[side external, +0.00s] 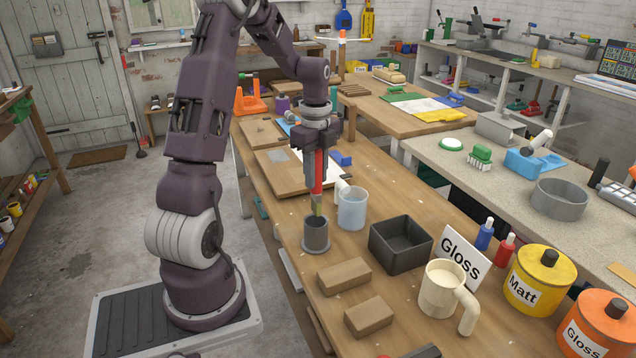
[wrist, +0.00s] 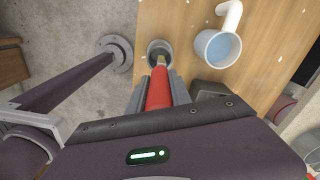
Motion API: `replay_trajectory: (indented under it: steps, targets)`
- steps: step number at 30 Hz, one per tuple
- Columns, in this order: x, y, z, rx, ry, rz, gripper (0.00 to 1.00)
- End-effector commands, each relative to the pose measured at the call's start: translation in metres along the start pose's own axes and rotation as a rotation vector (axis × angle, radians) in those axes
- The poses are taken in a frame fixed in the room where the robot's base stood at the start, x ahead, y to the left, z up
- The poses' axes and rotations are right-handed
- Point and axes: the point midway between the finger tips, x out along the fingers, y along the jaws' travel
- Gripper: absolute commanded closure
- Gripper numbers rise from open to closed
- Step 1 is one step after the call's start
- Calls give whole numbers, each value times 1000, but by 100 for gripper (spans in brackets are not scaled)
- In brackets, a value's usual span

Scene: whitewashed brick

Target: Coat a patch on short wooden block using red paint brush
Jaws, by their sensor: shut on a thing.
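My gripper (side external: 317,178) is shut on the red paint brush (side external: 318,172), which points straight down. Its bristle end is at the mouth of a grey cup-like holder (side external: 316,236) with a flared base; I cannot tell how far inside it sits. In the wrist view the red handle (wrist: 158,90) runs between the fingers toward the holder (wrist: 159,48). Two plain wooden blocks lie on the bench in front of the holder: a longer one (side external: 344,276) and a shorter one (side external: 368,317). My gripper is behind and above both. No paint shows on their visible faces.
A clear mug of bluish liquid (side external: 352,209) stands close right of the holder. A dark open box (side external: 401,246), a cream mug (side external: 441,291), a Gloss sign (side external: 461,259), and Matt (side external: 540,282) and Gloss (side external: 596,325) tins stand further right. A wooden board (side external: 290,183) lies behind.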

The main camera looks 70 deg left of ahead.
Motion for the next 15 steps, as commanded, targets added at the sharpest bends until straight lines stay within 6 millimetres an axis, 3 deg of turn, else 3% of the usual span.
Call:
replay_trajectory:
  steps: [4,8,11,15]
  targets:
    - [0,-17,-25,7,1,-1,100]
    - [-1,-42,-76,9,2,-1,100]
    - [-1,-58,-126,9,3,0,100]
    - [-2,-68,-209,10,2,0,100]
